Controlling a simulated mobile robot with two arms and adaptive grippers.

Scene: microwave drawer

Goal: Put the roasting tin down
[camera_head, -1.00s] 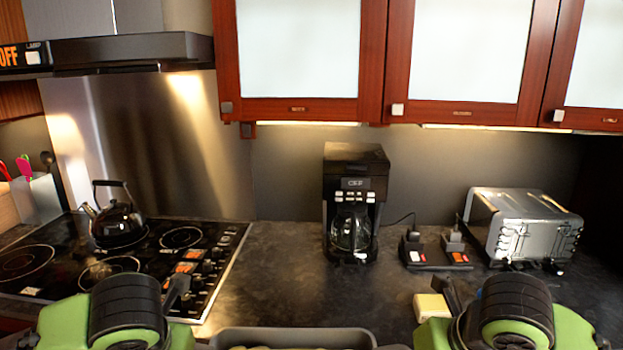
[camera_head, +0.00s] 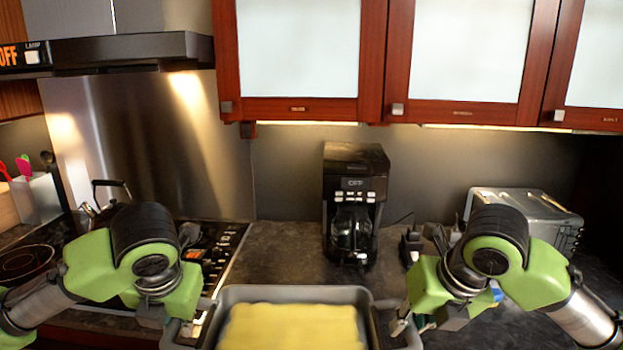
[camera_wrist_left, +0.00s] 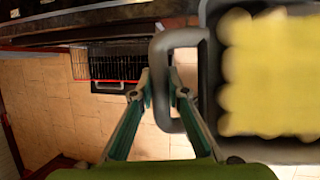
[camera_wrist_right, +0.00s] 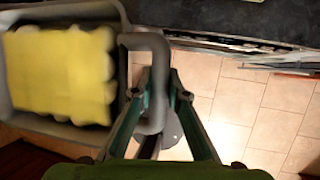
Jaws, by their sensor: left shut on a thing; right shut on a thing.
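The roasting tin (camera_head: 285,293) is a grey rectangular pan with a yellow, lumpy-edged filling (camera_head: 292,328). It is at the bottom centre of the head view, held in the air at the counter's front edge. My left gripper (camera_wrist_left: 160,88) is shut on the tin's left loop handle (camera_wrist_left: 158,75). My right gripper (camera_wrist_right: 158,90) is shut on its right loop handle (camera_wrist_right: 157,65). Floor tiles show below the handles in both wrist views. The near side of the tin is cut off in the head view.
The counter (camera_head: 290,255) has bare room in front of the coffee maker (camera_head: 352,205). The stove (camera_head: 225,250) with a kettle (camera_head: 100,210) is left. A toaster (camera_head: 545,215) stands right, partly behind my right arm. Cabinets (camera_head: 300,107) hang above.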

